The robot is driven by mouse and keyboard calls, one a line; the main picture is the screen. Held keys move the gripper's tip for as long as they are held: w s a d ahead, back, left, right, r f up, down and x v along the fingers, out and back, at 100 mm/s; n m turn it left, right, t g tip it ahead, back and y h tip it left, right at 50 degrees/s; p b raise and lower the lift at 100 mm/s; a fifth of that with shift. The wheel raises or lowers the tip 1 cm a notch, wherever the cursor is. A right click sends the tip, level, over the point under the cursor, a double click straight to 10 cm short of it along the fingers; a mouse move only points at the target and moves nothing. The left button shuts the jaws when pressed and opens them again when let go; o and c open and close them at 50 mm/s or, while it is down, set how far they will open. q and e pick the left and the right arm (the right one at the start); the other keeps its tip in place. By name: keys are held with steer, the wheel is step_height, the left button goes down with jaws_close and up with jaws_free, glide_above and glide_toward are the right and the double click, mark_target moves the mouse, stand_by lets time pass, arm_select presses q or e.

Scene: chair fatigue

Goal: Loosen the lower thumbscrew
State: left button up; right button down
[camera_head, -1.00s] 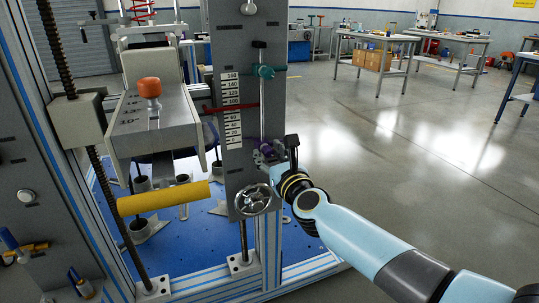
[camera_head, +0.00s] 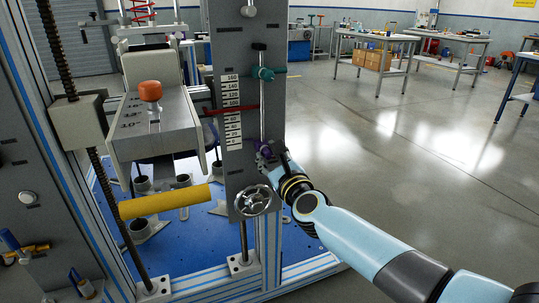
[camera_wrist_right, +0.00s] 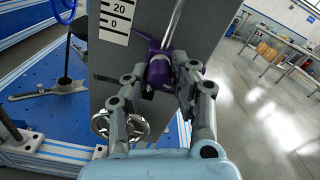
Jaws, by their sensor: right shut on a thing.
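The lower thumbscrew, a purple knob (camera_wrist_right: 160,72), sits on the thin vertical rod beside the scale in the right wrist view. It also shows small and partly hidden in the head view (camera_head: 264,148). My right gripper (camera_wrist_right: 160,84) has a finger on each side of the purple knob and is shut on it. In the head view my right gripper (camera_head: 268,158) reaches the panel from the lower right. A teal upper thumbscrew (camera_head: 264,73) sits higher on the same rod. My left gripper is not in view.
A red pointer (camera_head: 228,109) crosses the white scale (camera_head: 232,115). A spoked handwheel (camera_head: 254,200) is just below my right gripper. A yellow roller (camera_head: 165,201) and a seat block with an orange knob (camera_head: 150,90) stand left. The floor to the right is open.

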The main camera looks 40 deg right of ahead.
steer(key=n+p, duration=0.1)
steer(key=n, duration=0.4)
steer(key=shift+n, duration=0.3)
steer(key=n+p, duration=0.1)
steer(key=n, duration=0.3)
steer(key=shift+r+p, duration=0.1)
steer(key=shift+p, duration=0.3)
steer(key=n+p, duration=0.1)
steer(key=n, duration=0.4)
steer(key=shift+p, duration=0.35)
steer(key=n+p, duration=0.2)
steer(key=n, duration=0.2)
steer(key=shift+n, duration=1)
steer(key=c, duration=1.1)
jaws_free()
steer(key=shift+s, duration=0.1)
